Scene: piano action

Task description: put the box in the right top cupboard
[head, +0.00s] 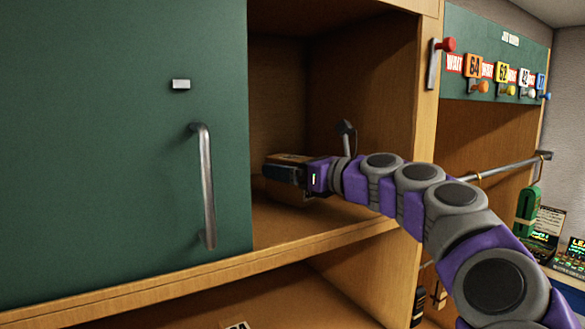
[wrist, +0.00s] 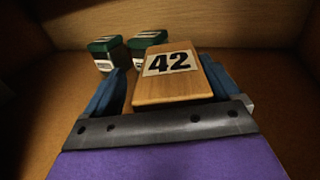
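The box (wrist: 165,85) is a wooden block with a white label reading 42. It stands inside the open top cupboard (head: 362,85), where its wooden side also shows in the head view (head: 288,193). My gripper (wrist: 170,82) reaches into this cupboard with its blue fingers spread on either side of the box. A narrow dark gap shows between the left finger and the box; the right finger lies close against it. My gripper (head: 283,171) hides part of the box in the head view. I cannot tell whether the box's underside touches the shelf.
Two small dark-green-topped containers (wrist: 104,52) (wrist: 147,42) stand behind the box. A green sliding door (head: 110,140) with a metal handle (head: 205,185) covers the cupboard's left side. Numbered tags hang on a green board (head: 490,35) at right. A rail (head: 500,168) runs below it.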

